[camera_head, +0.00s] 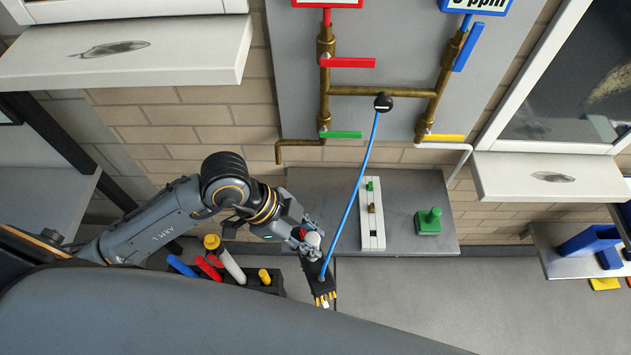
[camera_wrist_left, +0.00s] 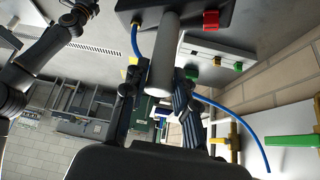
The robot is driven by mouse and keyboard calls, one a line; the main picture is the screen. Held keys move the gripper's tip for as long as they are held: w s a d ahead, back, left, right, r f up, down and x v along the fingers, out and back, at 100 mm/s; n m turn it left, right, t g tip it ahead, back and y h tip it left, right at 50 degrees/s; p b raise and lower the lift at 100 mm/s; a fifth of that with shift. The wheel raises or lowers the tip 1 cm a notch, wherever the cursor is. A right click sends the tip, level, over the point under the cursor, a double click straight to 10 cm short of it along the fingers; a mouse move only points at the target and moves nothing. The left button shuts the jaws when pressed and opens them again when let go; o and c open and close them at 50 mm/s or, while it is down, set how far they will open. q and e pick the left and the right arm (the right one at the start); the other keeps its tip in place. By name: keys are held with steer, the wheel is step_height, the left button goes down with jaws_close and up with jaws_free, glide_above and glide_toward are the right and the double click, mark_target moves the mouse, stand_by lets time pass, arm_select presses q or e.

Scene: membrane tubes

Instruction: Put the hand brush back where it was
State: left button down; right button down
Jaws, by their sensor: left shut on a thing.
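My left gripper (camera_head: 308,238) is shut on the pale grey handle (camera_wrist_left: 165,50) of a tool with a black head, which I take to be the hand brush. In the head view its black head (camera_head: 318,272) points down and shows yellow tips at its lower end. In the left wrist view the handle stands between my two fingers, and the head (camera_wrist_left: 235,14) is at the top edge with a red part. A blue hose (camera_head: 352,190) runs from a black knob on the wall panel down to the tool's head.
A black rack (camera_head: 267,291) with blue, red, white and yellow items stands left of the tool. Behind is a grey shelf (camera_head: 410,188) with a white rail (camera_head: 370,235) and a green block (camera_head: 428,222). Brass pipes with coloured levers are on the wall.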

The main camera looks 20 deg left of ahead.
arm_select(q)
steer(key=w+a+f+p, duration=0.1)
steer(key=w+a+p, duration=0.1)
steer(key=w, duration=0.5)
steer(key=w+a+f+p, duration=0.2)
steer(key=w+p, duration=0.2)
steer(key=w, duration=0.4)
steer(key=shift+f, duration=0.15)
steer(key=shift+f, duration=0.1)
steer(key=c, duration=1.2)
jaws_free()
steer(key=shift+s+a, duration=0.1)
steer(key=shift+s, duration=0.05)
steer(key=shift+o, duration=0.7)
